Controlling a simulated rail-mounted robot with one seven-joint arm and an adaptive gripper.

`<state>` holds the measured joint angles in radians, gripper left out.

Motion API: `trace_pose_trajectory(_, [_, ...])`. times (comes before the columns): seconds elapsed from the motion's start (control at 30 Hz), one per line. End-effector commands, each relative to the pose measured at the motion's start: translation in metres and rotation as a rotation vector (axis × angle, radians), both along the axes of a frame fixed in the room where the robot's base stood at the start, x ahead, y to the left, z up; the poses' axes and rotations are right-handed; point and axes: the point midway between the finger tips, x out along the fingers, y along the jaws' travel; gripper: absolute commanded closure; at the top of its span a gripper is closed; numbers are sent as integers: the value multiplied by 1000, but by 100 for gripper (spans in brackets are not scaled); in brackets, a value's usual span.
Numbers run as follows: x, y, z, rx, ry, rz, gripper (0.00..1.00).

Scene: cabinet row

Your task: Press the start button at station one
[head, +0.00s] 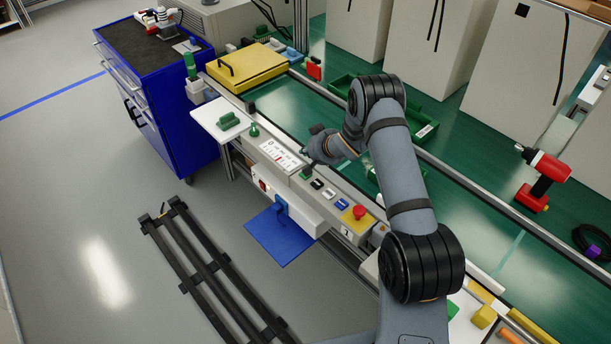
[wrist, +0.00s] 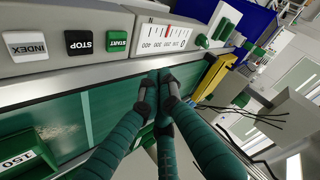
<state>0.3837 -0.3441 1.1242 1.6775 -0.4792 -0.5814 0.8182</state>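The green START button (wrist: 117,41) shows in the wrist view at the end of a button row, beside the black STOP button (wrist: 78,42) and the white INDEX button (wrist: 25,45). In the head view the green button (head: 305,174) lies on the grey control panel, just below my gripper (head: 306,154). In the wrist view my gripper (wrist: 158,76) has its fingertips together, with nothing seen between them. The fingertips appear apart from the START button, to its lower right in that picture. Their exact height above the panel is hard to tell.
A red mushroom button (head: 359,212) stands on a yellow plate at the panel's near end, by a "1" label. A scale plate (head: 281,155) adjoins the buttons. Green bins (head: 425,122) and a red drill (head: 541,178) stand beyond. A blue cabinet (head: 165,110) stands at left.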

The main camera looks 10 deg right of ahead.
Motion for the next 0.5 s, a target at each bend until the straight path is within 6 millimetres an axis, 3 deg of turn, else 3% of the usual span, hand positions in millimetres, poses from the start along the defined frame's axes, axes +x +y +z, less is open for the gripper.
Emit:
trace_pose_trajectory(0.3, [0, 0, -48, 0, 0, 0, 100])
trace_pose_trajectory(0.5, [0, 0, -70, 0, -1, 0, 100])
